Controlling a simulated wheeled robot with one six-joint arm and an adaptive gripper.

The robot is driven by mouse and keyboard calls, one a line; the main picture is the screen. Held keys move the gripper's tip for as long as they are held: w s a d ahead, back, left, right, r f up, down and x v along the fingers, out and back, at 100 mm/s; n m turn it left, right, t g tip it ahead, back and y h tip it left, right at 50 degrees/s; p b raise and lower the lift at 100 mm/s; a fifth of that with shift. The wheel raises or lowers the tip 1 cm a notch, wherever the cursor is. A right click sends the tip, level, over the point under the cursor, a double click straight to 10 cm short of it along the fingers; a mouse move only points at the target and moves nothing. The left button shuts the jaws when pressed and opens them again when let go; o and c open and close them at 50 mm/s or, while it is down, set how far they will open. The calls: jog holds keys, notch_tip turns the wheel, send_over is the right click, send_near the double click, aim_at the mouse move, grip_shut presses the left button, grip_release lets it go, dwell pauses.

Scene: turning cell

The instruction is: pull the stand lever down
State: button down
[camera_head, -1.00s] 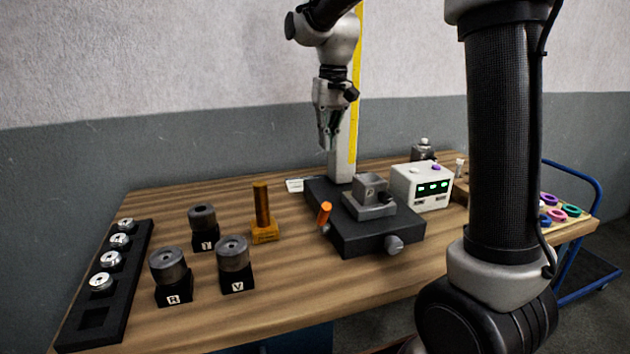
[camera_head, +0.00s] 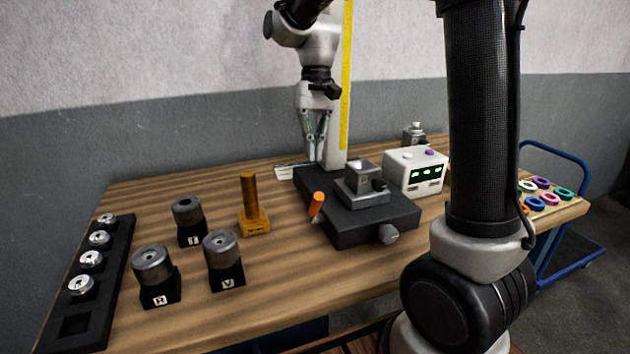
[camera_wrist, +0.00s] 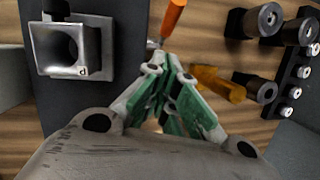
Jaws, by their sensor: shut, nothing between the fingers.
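The stand has a dark base (camera_head: 345,226) and a tall pale column (camera_head: 334,150) with a yellow scale. Its lever (camera_head: 317,203) has an orange handle at the left side of the base, leaning up and slightly right. In the wrist view the orange handle (camera_wrist: 173,17) shows at the top edge, just beyond the fingertips, partly cut off. My gripper (camera_head: 316,163) points down with its fingers together and empty, above and behind the handle, apart from it. The green-padded fingers also show in the wrist view (camera_wrist: 168,65).
A metal block (camera_head: 362,182) sits on the base. An orange post (camera_head: 249,200), several dark cylinders on black blocks (camera_head: 224,255) and a black rack (camera_head: 112,290) stand left. A white box with green displays (camera_head: 415,172) stands right. Bare table lies in front.

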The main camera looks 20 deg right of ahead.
aim_at(318, 209)
jog(key=shift+s+a+f, duration=0.2)
jog(key=shift+s+f, duration=0.55)
jog(key=shift+f, duration=0.2)
jog(key=shift+s+a+f, duration=0.25)
jog(key=shift+s+f, duration=0.45)
jog(key=shift+f, duration=0.2)
jog(key=shift+s+a+f, duration=0.2)
jog(key=shift+s+f, duration=0.55)
jog(key=shift+f, duration=0.2)
